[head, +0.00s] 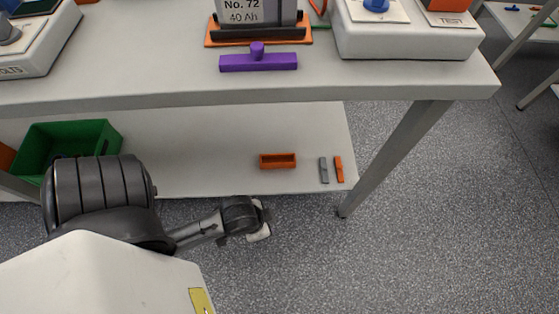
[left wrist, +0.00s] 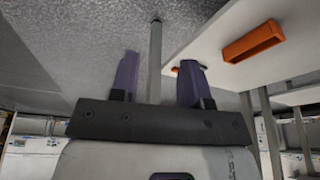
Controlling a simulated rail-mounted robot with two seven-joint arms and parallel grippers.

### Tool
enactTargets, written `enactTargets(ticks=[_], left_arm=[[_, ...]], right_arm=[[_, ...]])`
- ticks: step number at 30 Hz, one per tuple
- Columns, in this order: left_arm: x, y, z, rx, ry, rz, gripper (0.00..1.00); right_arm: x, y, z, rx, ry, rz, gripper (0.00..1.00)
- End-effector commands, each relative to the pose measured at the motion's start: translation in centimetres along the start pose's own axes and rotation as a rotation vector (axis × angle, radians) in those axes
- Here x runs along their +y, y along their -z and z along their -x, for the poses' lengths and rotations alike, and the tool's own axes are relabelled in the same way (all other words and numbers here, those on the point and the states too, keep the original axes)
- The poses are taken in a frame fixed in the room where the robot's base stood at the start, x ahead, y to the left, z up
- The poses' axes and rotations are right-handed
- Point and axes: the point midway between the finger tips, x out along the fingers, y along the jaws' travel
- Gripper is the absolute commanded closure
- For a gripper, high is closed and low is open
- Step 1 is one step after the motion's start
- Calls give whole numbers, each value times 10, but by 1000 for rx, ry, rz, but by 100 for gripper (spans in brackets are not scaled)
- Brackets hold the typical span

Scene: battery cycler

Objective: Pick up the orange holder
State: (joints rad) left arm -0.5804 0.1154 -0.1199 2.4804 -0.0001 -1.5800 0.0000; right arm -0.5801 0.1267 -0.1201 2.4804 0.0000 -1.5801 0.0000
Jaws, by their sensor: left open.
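The orange holder (head: 277,161) is a small open-topped rectangular tray on the lower shelf, near its front edge. It also shows in the left wrist view (left wrist: 253,41), at the upper right, to the right of both fingers. My left gripper (head: 262,225) is just in front of the shelf edge and apart from the holder. In the left wrist view its two purple fingers (left wrist: 158,70) stand wide apart with nothing held between them. My right gripper is not in view.
A grey clip (head: 324,170) and an orange clip (head: 339,168) lie right of the holder on the lower shelf (head: 215,165). A green bin (head: 65,145) stands at its left. The worktop (head: 150,60) overhangs, and a table leg (head: 395,155) stands at the right.

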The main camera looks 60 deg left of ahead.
Motion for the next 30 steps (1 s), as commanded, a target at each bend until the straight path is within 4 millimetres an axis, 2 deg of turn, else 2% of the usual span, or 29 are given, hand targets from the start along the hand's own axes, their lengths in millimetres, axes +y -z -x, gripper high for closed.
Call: enactTargets(ticks=[5, 16, 25, 30], left_arm=[[-2, 0, 0, -1, 6, -7, 56], [-3, -1, 0, -2, 8, -10, 20], [-2, 3, -3, -7, -2, -14, 19], [-19, 23, -24, -59, -18, -121, 19]], right_arm=[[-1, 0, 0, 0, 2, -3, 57], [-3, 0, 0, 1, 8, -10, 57], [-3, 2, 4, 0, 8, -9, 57], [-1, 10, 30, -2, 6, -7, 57]])
